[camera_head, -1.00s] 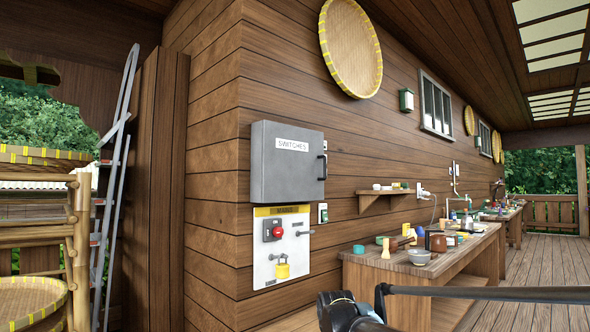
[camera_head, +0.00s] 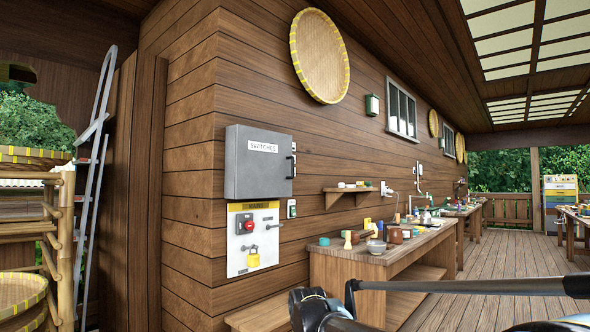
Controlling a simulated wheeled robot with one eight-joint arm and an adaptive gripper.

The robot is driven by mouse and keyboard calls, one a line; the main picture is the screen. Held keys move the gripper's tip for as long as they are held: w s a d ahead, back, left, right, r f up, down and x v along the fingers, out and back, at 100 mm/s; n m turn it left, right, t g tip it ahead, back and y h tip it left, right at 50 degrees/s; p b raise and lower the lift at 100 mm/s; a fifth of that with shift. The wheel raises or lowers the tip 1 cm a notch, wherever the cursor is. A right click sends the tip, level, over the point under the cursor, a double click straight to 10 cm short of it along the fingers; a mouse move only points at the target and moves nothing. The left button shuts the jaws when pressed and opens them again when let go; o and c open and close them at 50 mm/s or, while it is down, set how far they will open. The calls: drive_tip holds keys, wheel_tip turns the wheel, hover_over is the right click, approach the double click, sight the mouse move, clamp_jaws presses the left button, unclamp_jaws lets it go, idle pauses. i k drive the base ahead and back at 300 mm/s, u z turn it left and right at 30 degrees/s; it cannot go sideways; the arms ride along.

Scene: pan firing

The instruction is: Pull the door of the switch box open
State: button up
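The switch box (camera_head: 258,172) is a grey metal cabinet on the wooden wall, left of the picture's middle. Its door is shut, carries a "SWITCHES" label (camera_head: 263,146), and has a dark vertical handle (camera_head: 292,166) on its right edge. Part of my own dark arm shows along the bottom right, well below and to the right of the box. My gripper's fingertips cannot be made out, and nothing of mine touches the handle.
Open plank floor (camera_head: 490,262) lies at right.

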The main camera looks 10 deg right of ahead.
sight(264, 167)
drive_tip(key=k, duration=0.75)
drive_tip(key=z, duration=0.55)
drive_tip(key=i, duration=2)
drive_tip(key=u, duration=0.55)
